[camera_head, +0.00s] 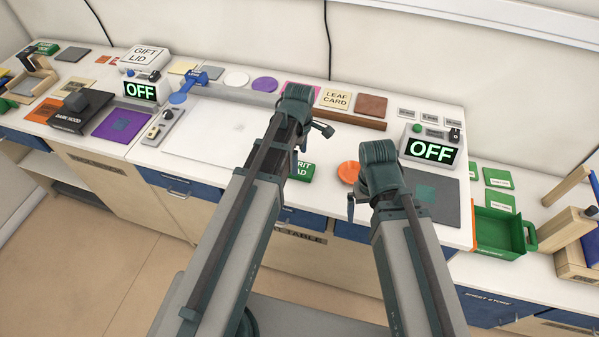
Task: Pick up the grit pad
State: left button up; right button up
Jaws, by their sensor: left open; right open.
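The grit pad (303,172) is a green block with white lettering at the front edge of the white table. My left forearm hides its left part, so only the end of its label shows. My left gripper (314,134) is open above the table, behind the pad in the picture. My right gripper (360,203) is open, to the right of the pad and near the table's front edge. It is partly hidden by its own arm. Whether either gripper touches anything cannot be told, but nothing shows held.
An orange disc (348,171) lies between the pad and my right wrist. A grey mat (445,208) and an OFF display (431,151) stand at right. A green tray (500,233) is further right. The white board (205,135) at left is mostly clear.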

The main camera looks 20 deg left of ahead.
aim_at(300, 168)
pick_arm(q)
notch_tip(300, 168, down, 5)
jog(key=b, duration=0.5)
jog(key=shift+w+f, duration=0.1)
jog(key=shift+w, duration=0.05)
pick_arm(e)
notch_tip(300, 168, down, 5)
jog(key=shift+f, duration=0.1)
pick_arm(q)
jog(key=shift+c, duration=0.2)
